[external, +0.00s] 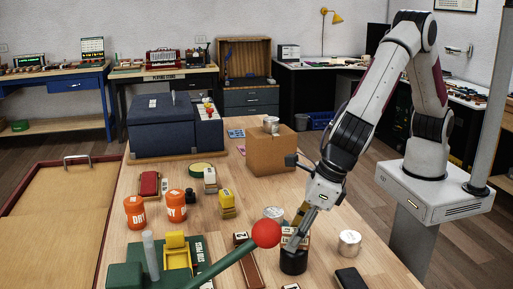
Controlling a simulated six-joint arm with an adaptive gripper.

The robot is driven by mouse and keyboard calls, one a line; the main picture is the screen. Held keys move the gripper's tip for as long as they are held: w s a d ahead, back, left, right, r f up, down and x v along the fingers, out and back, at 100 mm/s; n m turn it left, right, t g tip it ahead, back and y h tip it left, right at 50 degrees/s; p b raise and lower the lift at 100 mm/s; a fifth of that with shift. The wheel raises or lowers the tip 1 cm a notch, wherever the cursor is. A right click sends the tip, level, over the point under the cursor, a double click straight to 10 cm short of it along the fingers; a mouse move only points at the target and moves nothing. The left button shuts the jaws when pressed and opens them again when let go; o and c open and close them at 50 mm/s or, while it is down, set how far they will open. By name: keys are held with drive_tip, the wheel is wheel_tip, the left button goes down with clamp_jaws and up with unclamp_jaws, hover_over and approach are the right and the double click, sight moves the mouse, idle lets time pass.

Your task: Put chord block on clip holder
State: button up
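My gripper (296,236) points down at the right front of the table, just right of the red ball of a lever. Its fingertips are small and partly hidden, so its opening is unclear. A dark round cup-like thing (293,262) is directly below or at the fingertips. A small block with a pale, reddish-lettered face (303,239) shows beside the fingers; I cannot tell whether it is held. A brown block marked 2 (242,241) lies left of the red ball. I cannot tell for certain which things are the chord block and the clip holder.
A green stud press (195,255) with a red-ball lever (266,234) stands in front, close to my gripper.

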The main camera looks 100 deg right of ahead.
drive_tip(key=shift+r, duration=0.2)
drive_tip(key=v, duration=1.2)
drive_tip(key=shift+s, duration=0.1)
idle(0.9)
drive_tip(key=s+d+r+m, duration=0.5)
drive_tip(key=s+d+m, duration=0.1)
drive_tip(key=d+m, duration=0.25)
drive_tip(key=s+d+r+m, duration=0.5)
drive_tip(key=s+d+m, duration=0.15)
drive_tip(key=d, duration=0.25)
drive_tip(key=s+d+m, duration=0.4)
drive_tip(key=s+m, duration=0.4)
drive_tip(key=s+d+m+t+y, duration=0.1)
drive_tip(key=s+d+m, duration=0.3)
drive_tip(key=s+m, duration=0.4)
drive_tip(key=shift+s+f+m+t+y, duration=0.2)
drive_tip(key=shift+f+m+t+y, duration=0.1)
drive_tip(key=shift+f, duration=0.05)
